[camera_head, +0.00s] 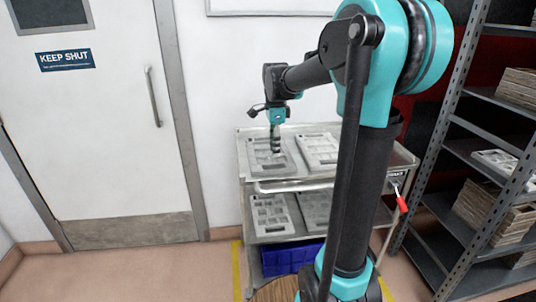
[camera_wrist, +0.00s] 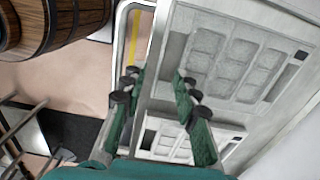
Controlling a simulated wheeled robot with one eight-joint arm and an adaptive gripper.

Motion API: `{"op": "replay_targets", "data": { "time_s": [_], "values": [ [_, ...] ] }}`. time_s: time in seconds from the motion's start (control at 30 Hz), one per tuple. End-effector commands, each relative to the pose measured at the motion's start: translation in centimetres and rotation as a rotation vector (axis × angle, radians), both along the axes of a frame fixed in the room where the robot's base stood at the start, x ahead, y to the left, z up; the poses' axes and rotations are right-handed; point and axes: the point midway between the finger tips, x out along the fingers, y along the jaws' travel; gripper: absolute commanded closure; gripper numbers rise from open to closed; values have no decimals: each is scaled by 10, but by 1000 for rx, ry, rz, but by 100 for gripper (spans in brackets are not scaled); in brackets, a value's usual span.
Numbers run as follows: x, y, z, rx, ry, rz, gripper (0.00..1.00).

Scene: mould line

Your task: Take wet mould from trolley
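Two more grey moulds, a left one (camera_head: 270,215) and a right one (camera_head: 315,209), lie on the lower tier. My gripper (camera_head: 276,143) points down over the top-left mould and partly hides it. In the wrist view my gripper (camera_wrist: 158,82) has its two fingers apart with nothing between them. A mould with several recesses (camera_wrist: 230,62) lies just right of the fingers there.
A blue crate (camera_head: 290,258) sits low in the trolley. A grey rack (camera_head: 465,150) with stacked boards stands at the right. A closed door (camera_head: 95,130) is at the left. A wooden barrel (camera_wrist: 60,25) shows in the wrist view. The floor left of the trolley is clear.

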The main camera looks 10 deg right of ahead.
Motion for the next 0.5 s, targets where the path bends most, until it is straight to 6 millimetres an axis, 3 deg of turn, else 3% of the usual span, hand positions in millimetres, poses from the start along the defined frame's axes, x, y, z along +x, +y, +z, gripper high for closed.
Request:
{"op": "replay_targets", "data": {
  "time_s": [0.1,0.37,0.5],
  "values": [
    [0,0,-19,0,0,0,70],
    [1,0,-37,0,0,1,70],
    [3,-1,-55,0,0,1,70]
  ]
}}
